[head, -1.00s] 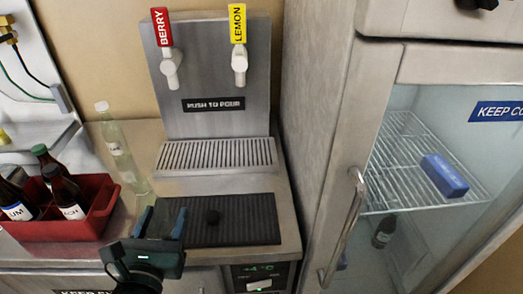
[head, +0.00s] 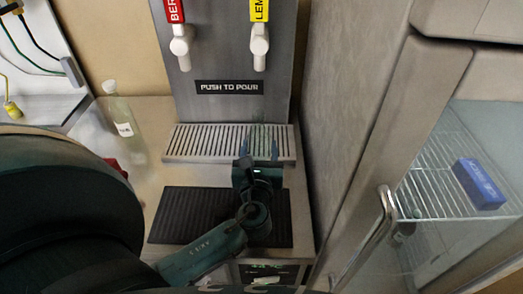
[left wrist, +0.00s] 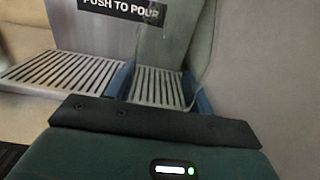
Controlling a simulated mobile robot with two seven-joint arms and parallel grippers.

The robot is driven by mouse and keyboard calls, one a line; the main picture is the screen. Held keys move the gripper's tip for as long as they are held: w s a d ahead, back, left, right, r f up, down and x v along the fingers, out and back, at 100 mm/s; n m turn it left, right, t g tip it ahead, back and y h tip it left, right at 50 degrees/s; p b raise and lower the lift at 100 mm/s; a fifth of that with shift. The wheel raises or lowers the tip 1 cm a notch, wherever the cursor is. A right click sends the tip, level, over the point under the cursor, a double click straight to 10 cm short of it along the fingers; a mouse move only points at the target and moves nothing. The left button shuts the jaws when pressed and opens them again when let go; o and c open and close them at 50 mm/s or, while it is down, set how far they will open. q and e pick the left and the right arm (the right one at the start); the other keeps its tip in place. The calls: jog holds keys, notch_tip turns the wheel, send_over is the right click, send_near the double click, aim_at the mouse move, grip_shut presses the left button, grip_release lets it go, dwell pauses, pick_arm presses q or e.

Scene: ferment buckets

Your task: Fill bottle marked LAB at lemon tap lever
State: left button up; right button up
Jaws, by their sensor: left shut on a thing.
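My left gripper (head: 261,147) is shut on a clear, see-through bottle (head: 262,137) over the right part of the drip grille. In the left wrist view the clear bottle (left wrist: 166,45) shows faintly between the blue fingers (left wrist: 163,92). Its marking cannot be read, and I cannot tell whether it touches the grille. The white lemon tap lever (head: 258,50) hangs above and behind it, under the yellow sign (head: 259,10). Another clear bottle (head: 121,116) with a white label stands left of the grille; its label is too small to read. My right gripper is not in view.
The white berry lever (head: 181,48) is left of the lemon one. A dark ribbed mat (head: 180,215) lies before the drip grille (head: 190,143). A fridge with a handle (head: 384,220) stands close on the right. My arm covers the left foreground.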

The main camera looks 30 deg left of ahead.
pick_arm(q)
jog(key=b+x, duration=0.4)
jog(key=x, duration=0.9)
jog(key=shift+w+a, duration=0.15)
jog(key=shift+a, duration=0.25)
jog(key=shift+b+x, duration=0.55)
jog(key=shift+x, duration=0.25)
jog(key=shift+r+p, duration=0.15)
jog(key=shift+p, duration=0.25)
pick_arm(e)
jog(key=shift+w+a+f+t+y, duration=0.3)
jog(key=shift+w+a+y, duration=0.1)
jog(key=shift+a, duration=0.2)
pick_arm(q)
jog(key=shift+p, duration=0.5)
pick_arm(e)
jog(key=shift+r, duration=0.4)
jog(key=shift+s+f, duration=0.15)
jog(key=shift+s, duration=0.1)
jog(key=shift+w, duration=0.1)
